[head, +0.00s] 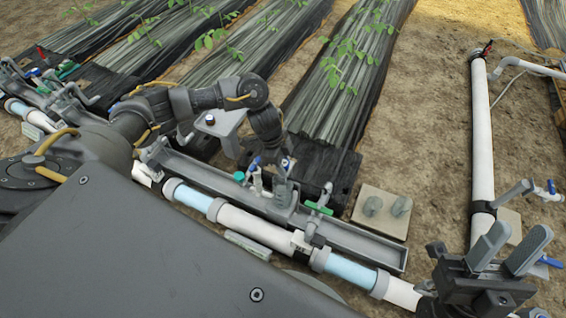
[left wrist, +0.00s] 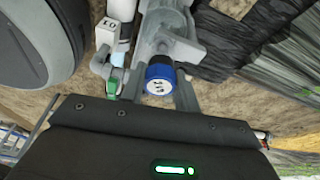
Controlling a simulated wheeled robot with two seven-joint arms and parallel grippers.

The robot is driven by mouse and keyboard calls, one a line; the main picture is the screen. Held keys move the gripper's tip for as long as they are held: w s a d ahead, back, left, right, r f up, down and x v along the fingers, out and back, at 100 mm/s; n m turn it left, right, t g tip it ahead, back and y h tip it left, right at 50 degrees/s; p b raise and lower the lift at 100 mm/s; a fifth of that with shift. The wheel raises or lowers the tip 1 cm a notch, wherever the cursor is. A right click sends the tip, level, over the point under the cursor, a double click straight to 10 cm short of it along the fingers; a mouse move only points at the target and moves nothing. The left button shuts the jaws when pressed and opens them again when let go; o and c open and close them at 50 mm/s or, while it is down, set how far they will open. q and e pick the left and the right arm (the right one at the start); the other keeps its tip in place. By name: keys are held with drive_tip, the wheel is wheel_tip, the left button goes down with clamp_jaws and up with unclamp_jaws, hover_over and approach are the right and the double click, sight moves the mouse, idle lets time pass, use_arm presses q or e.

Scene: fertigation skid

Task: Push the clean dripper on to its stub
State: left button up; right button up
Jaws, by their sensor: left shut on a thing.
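My left gripper (head: 284,188) reaches down over the grey channel beside the white and light-blue pipe. In the left wrist view a round blue part with a marked white face (left wrist: 160,76), which looks like the dripper, sits between its two grey fingers. The fingers are shut on it. The blue part also shows small at the left gripper in the head view (head: 287,163). The stub cannot be told apart, as the gripper covers that spot. My right gripper (head: 508,250) is open and empty at the lower right, its fingers apart.
The grey channel (head: 365,243) runs along the pipe (head: 255,224). A blue-handled valve (head: 255,163), a teal knob (head: 240,176) and a green-handled valve (head: 318,207) stand close to my left gripper. A pale slab (head: 381,213) with two grey pieces lies right of it. Bare soil is free beyond.

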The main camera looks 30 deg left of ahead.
use_arm(q)
drive_tip(key=shift+f, duration=0.1)
drive_tip(key=shift+a+f, duration=0.15)
drive_tip(key=shift+f, duration=0.8)
idle(1.0)
drive_tip(key=shift+f+p, duration=0.55)
drive_tip(key=shift+p, duration=0.05)
idle(0.8)
drive_tip(key=o, duration=1)
